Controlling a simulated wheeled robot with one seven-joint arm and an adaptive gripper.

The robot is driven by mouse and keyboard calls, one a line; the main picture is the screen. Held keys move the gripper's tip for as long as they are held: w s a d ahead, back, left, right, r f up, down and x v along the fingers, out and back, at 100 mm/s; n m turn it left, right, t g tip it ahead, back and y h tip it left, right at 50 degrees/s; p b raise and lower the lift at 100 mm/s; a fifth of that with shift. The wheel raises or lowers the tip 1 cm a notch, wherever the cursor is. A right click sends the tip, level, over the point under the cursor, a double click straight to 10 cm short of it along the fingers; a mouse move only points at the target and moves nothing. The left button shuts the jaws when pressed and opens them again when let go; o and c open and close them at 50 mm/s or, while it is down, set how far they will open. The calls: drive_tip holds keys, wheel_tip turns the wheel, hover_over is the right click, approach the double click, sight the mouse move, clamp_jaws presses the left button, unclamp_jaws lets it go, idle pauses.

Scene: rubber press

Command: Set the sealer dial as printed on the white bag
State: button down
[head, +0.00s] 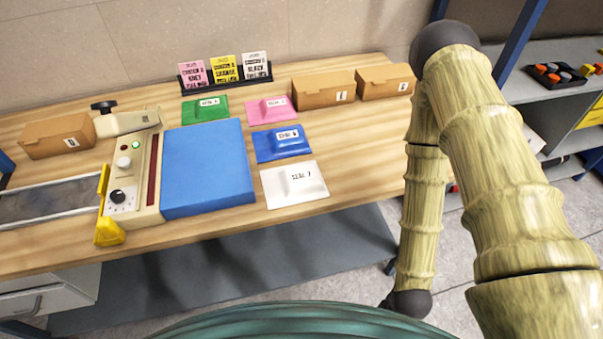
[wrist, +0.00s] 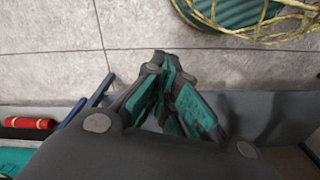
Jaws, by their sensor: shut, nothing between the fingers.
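The white bag (head: 294,184) lies flat on the wooden table, right of the blue plate, with a small printed label too small to read for sure. The sealer (head: 146,177) stands at the left of the table. Its black dial (head: 118,196) is at the front of its cream panel, with a white knob (head: 124,162) farther back. My gripper does not show in the head view, where my arm is at the right, away from the sealer. In the wrist view my gripper (wrist: 165,58) is shut and empty, above the grey floor.
Green (head: 205,108), pink (head: 270,110) and blue (head: 283,144) bags lie near the blue plate (head: 207,168). Cards stand in a black holder (head: 226,75) at the back. Cardboard boxes (head: 323,91) stand at the back right, another (head: 58,136) at the left. The table's right front is clear.

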drive_tip(key=shift+s+r, duration=0.1)
drive_tip(key=shift+s, duration=0.05)
drive_tip(key=c, duration=1.3)
unclamp_jaws()
drive_tip(key=shift+c, duration=0.7)
drive_tip(key=shift+a, duration=0.1)
